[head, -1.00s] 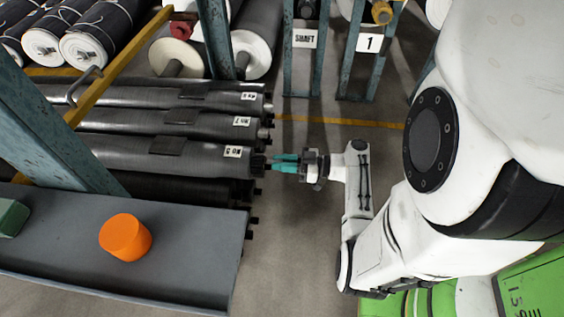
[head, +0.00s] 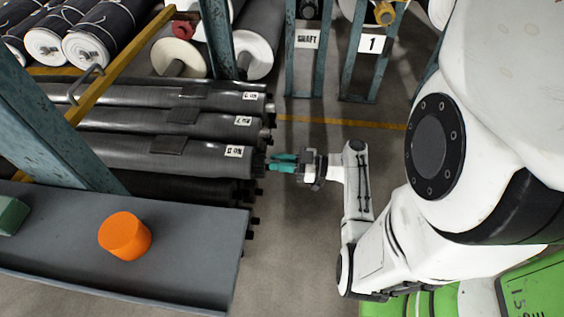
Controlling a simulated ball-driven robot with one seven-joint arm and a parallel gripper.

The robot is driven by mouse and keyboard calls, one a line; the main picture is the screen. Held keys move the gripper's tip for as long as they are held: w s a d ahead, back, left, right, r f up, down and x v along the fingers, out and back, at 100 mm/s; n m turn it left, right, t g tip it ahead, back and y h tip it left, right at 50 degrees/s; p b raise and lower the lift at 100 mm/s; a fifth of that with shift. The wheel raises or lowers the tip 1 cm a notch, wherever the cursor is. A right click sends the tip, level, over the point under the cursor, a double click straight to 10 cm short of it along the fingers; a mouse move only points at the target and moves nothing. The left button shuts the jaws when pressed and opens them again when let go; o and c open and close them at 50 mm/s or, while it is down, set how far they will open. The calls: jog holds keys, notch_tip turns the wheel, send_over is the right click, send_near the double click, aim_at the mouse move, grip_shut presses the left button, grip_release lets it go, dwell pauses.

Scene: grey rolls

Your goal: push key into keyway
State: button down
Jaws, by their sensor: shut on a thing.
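My gripper (head: 271,163) has teal fingers and points left at the end of the grey roll labelled No 5 (head: 200,155). Its fingertips are at the dark shaft end (head: 259,164) of that roll. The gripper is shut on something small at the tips. I cannot make out the key or the keyway at this size, and the fingers hide what lies between them.
Rolls No 7 (head: 190,122) and No 6 (head: 226,97) lie above No 5, with darker rolls (head: 190,187) below. A grey shelf (head: 195,245) holds an orange cylinder (head: 125,235) and a green block (head: 11,216). Floor (head: 300,240) is clear below the gripper.

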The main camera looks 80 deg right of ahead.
jog(key=shift+w, duration=0.25)
jog(key=shift+w, duration=0.35)
jog(key=shift+w+a, duration=0.1)
jog(key=shift+w, duration=0.2)
jog(key=c, duration=1)
grip_release()
jog(key=s, duration=0.7)
jog(key=s+d, duration=0.1)
jog(key=s, duration=0.2)
jog(key=shift+s, duration=0.4)
jog(key=shift+c, duration=0.2)
